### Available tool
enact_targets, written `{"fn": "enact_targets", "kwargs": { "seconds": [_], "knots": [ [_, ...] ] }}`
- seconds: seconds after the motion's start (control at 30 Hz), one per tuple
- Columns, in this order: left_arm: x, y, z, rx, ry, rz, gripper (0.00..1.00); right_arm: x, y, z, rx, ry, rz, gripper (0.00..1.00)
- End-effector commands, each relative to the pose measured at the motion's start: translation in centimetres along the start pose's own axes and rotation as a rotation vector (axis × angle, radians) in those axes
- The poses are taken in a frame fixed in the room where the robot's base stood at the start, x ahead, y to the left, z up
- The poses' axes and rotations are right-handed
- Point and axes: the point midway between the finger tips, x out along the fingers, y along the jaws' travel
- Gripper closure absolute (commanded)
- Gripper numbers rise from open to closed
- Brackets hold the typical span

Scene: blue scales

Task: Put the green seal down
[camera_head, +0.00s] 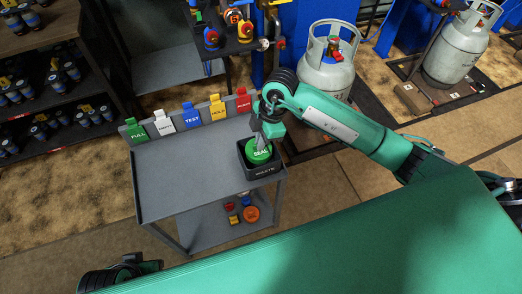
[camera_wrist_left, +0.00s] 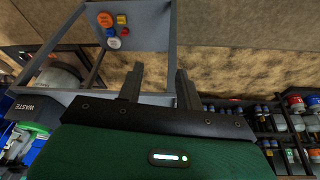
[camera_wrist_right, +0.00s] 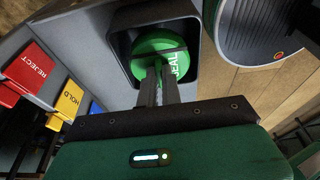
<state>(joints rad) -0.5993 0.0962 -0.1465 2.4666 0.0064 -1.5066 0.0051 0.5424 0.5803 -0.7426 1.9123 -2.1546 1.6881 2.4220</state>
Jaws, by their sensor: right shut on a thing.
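The round green seal (camera_head: 258,155), marked SEAL, is at the black waste bin (camera_head: 264,172) on the right end of the grey cart top. My right gripper (camera_head: 268,136) comes down from above and is shut on the seal. In the right wrist view the two fingertips (camera_wrist_right: 158,72) are close together at the near side of the seal (camera_wrist_right: 152,43), which lies within the bin's rim (camera_wrist_right: 122,72). I cannot tell whether it touches the bin floor. My left gripper (camera_wrist_left: 160,82) is open and empty, with its fingers apart.
The grey cart top (camera_head: 185,180) is otherwise clear. Along its back stand coloured tags, green FULL (camera_head: 137,132), blue TEST (camera_head: 192,115), yellow HOLD (camera_head: 217,107) and red REJECT (camera_head: 243,100) among them. A gas cylinder (camera_head: 329,66) stands behind. Several coloured caps (camera_head: 250,213) lie on the lower shelf.

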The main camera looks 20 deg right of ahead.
Motion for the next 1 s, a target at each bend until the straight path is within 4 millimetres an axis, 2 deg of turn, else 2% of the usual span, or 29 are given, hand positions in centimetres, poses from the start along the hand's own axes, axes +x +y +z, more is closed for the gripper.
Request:
{"fn": "enact_targets", "kwargs": {
  "seconds": [0.2, 0.3, 0.67, 0.7, 0.8, 1.0],
  "knots": [
    [-0.2, 0.2, -0.2, 0.004, 0.031, 0.006, 0.64, 3.4, -0.1, 0.9, 0.002, -0.001, -0.004, 1.0],
    [0.3, 0.8, -0.8, 0.012, 0.071, 0.02, 0.64, 4.9, -0.1, 1.3, 0.001, -0.002, -0.003, 1.0],
    [0.4, 0.9, -1.0, 0.014, 0.086, 0.023, 0.64, 5.4, -0.1, 1.4, 0.0, -0.001, -0.001, 1.0],
    [0.4, 1.0, -1.0, 0.014, 0.087, 0.023, 0.64, 5.4, 0.0, 1.4, 0.0, 0.0, -0.001, 0.9],
    [0.4, 0.9, -1.0, 0.014, 0.086, 0.023, 0.64, 5.4, 0.0, 1.4, 0.0, 0.0, -0.001, 0.72],
    [0.4, 0.9, -1.0, 0.014, 0.086, 0.023, 0.64, 5.4, 0.0, 1.4, 0.0, -0.001, -0.001, 0.72]
  ]
}}
